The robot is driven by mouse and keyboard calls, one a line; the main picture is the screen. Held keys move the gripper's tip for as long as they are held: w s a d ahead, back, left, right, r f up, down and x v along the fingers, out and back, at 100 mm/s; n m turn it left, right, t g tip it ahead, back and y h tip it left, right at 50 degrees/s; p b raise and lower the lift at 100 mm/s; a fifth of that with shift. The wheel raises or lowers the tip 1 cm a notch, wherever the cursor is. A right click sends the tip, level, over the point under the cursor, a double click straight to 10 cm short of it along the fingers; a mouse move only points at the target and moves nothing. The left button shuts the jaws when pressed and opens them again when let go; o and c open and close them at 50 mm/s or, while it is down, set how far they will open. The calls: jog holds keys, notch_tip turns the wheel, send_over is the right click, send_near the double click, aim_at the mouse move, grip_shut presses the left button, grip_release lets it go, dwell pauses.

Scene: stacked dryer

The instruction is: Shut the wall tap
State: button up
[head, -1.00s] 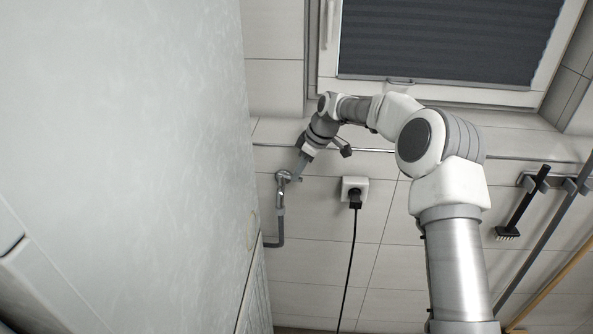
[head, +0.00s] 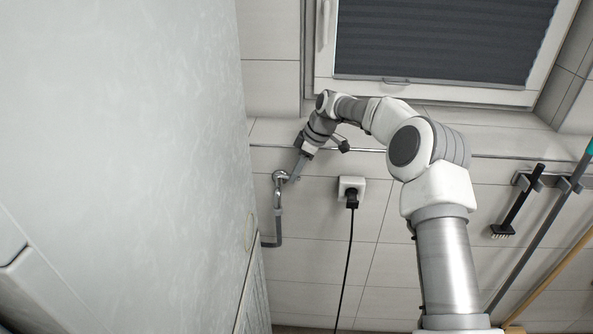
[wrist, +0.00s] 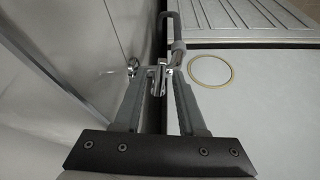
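The wall tap (head: 279,178) is a small chrome tap on the tiled wall, with a grey hose (head: 277,230) running down from it. In the wrist view the tap (wrist: 158,74) shows between the fingertips, with its round wall flange (wrist: 132,66) to the left. My gripper (head: 293,176) is at the tap's right side in the head view. In the wrist view my gripper (wrist: 158,82) is open, its two fingers apart on either side of the chrome part. I cannot tell whether a finger touches it. The handle's exact angle is too small to make out.
A large pale appliance side (head: 120,150) fills the left, close beside the tap. A socket with a black plug (head: 351,190) and cord is right of the tap. A chrome rail (head: 370,150) runs above. A brush (head: 517,205) hangs at the right.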

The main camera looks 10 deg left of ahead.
jog(key=shift+r, duration=0.1)
jog(key=v, duration=1.7)
jog(key=shift+b, duration=0.45)
jog(key=shift+s+d+r, duration=0.1)
